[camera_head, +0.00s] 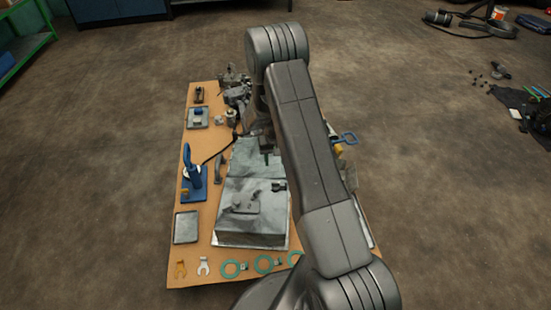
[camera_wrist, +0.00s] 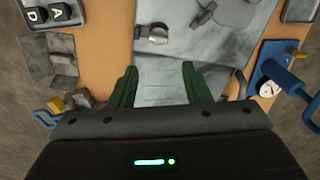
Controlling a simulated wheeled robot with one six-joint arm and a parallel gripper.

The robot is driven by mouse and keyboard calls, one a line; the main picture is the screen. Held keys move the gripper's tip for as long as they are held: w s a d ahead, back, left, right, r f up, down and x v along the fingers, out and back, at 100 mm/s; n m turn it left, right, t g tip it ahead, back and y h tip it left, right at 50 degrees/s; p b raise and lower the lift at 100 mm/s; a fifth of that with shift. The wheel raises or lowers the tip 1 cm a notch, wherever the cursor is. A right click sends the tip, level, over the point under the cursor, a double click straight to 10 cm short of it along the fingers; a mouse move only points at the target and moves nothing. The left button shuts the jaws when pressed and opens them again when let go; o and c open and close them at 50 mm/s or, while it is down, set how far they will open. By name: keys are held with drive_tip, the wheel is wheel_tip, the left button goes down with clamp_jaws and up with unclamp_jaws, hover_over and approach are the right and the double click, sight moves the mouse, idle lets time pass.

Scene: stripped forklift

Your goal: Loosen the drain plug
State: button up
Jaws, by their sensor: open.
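My gripper (camera_wrist: 160,80) is open, with its two green fingers apart and nothing between them. It hangs over the grey metal part on the workbench; in the head view its end shows near the middle, partly hidden by my arm. A grey metal block (camera_head: 240,222) lies on the bench. A small dark round fitting (camera_wrist: 152,33) sits beyond the fingertips in the wrist view, and it also shows at the block's edge in the head view (camera_head: 278,187). I cannot tell whether this fitting is the drain plug. A lever-like part (camera_wrist: 203,13) lies on the block.
A blue hand pump (camera_head: 193,172) with a gauge (camera_wrist: 269,88) stands at the bench's left. A grey tray (camera_head: 186,227), green rings (camera_head: 230,268) and small forks lie on the brown bench top (camera_head: 178,262). A blue-handled tool (camera_head: 346,138) is at right. My arm hides the right side.

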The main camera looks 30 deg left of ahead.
sight(276, 183)
wheel_tip(276, 183, down, 14)
drive_tip(key=m+b, duration=0.2)
drive_tip(key=b, duration=0.1)
drive_tip(key=shift+d+f+m, duration=0.1)
drive_tip(key=shift+f+m, duration=0.15)
drive_tip(key=shift+m, duration=0.15)
drive_tip(key=shift+c, duration=0.2)
drive_tip(key=c, duration=0.7)
